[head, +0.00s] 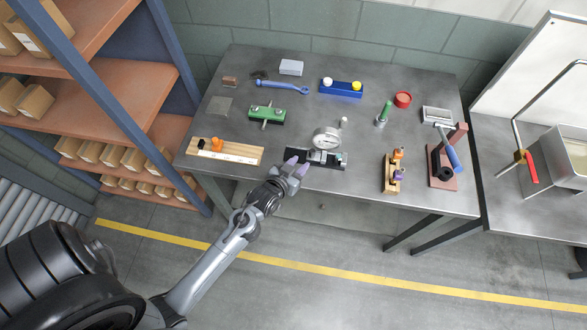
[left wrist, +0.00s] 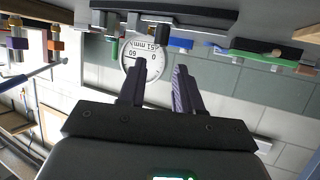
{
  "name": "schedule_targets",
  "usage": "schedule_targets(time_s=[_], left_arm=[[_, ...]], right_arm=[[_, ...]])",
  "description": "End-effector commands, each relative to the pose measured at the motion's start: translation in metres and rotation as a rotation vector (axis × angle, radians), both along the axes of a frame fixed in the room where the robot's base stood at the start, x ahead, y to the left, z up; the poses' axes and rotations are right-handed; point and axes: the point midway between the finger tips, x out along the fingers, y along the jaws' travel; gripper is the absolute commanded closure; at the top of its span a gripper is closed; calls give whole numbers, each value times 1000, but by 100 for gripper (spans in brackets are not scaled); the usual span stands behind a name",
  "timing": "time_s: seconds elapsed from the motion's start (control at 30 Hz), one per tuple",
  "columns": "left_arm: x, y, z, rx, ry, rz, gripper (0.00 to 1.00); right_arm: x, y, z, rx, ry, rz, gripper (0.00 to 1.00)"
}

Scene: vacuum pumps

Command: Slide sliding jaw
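A black-based fixture (head: 338,165) lies at the front middle of the bench, with small silver and dark blocks on it and a round white dial gauge (head: 326,138) behind. I cannot tell for sure which block is the sliding jaw. My left gripper (head: 297,164) is at the fixture's left end, open and empty, its two purple-grey fingers apart. In the left wrist view, which is upside down, the gripper (left wrist: 158,84) points at the fixture's black base (left wrist: 210,20) and the dial (left wrist: 143,60). A dark block (left wrist: 177,42) shows beyond the fingertips, seemingly not touched. My right gripper is out of view.
A wooden board with an orange knob (head: 225,151) lies left of the gripper. A green clamp (head: 267,114), a blue wrench (head: 283,86) and a blue block (head: 341,88) lie behind. Orange-knobbed (head: 394,172) and red-brown (head: 440,165) fixtures stand to the right.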

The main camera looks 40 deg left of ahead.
Motion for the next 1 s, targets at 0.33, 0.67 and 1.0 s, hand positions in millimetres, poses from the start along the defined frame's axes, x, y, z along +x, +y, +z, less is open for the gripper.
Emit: schedule_targets(time_s=[0.33, 0.67, 1.0], left_arm=[[-27, -4, 11, -1, 0, 0, 66], [-28, -4, 12, 0, 0, 0, 66], [-53, -9, 7, 43, 29, -52, 66]], right_arm=[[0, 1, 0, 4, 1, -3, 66], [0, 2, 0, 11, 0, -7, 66], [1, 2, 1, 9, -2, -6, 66]])
